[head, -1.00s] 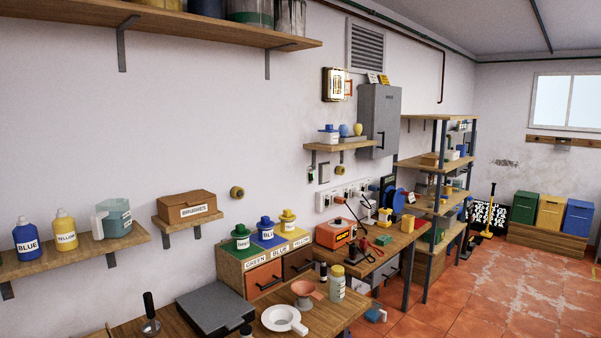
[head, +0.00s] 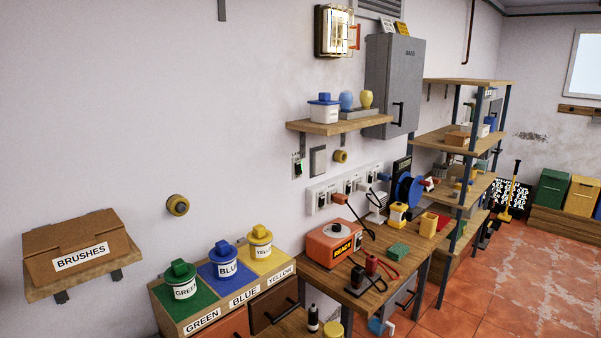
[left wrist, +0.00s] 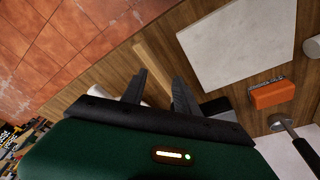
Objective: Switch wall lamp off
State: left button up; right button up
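The wall lamp (head: 333,30) is mounted high on the wall in the head view, and its caged front glows warm. A small switch (head: 298,167) with a dark rocker and a green mark is on the wall below the small shelf. A plain grey plate (head: 318,161) is just right of it. My left gripper (left wrist: 159,90) shows in the left wrist view with its two dark fingers apart and nothing seen between them. It is over a wooden surface, and it is not in the head view. My right gripper is in neither view.
A small shelf (head: 335,126) with jars juts out above the switch. Sockets (head: 345,187) are to its right. A grey cabinet (head: 395,85) hangs right of the lamp.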

aim_at(298, 165)
jog(key=i+l, duration=0.1)
jog(key=l, duration=0.35)
jog(key=i+l+u, duration=0.1)
jog(key=l, duration=0.35)
jog(key=i+l, duration=0.15)
jog(key=l, duration=0.3)
jog(key=i+l, duration=0.1)
jog(key=l, duration=0.35)
jog(key=i+l+u, duration=0.35)
jog(key=i+l, duration=1.35)
